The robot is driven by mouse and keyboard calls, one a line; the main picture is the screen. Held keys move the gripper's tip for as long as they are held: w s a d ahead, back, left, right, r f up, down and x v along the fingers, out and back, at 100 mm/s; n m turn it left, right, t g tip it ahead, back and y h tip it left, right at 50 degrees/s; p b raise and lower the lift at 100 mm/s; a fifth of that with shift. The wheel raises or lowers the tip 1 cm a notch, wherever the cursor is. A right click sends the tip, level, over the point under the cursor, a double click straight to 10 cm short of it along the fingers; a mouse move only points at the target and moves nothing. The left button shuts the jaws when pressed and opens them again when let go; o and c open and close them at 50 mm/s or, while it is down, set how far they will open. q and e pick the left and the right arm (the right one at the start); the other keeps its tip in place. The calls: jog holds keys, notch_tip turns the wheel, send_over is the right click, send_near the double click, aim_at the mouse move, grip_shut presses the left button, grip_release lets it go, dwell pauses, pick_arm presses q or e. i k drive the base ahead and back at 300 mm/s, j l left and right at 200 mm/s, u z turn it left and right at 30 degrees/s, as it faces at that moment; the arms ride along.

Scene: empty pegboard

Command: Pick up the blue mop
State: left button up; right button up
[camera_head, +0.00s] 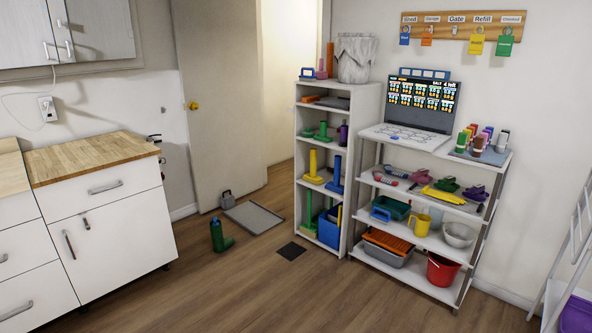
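A blue long-handled tool with a flat base (336,174), which looks like the blue mop, stands upright on a middle shelf of the narrow white shelf unit (361,110). A similar yellow tool (313,166) stands just left of it on the same shelf. The blue tool is near the right side of that shelf, and its handle rises toward the shelf above. Neither of my grippers is in view, so nothing shows of what they hold.
Below stands a blue bin (328,232) beside a green upright tool.

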aim_at(335, 186)
jog(key=i, duration=0.85)
jog(key=i+j+z, duration=0.15)
jog(key=i, duration=1.55)
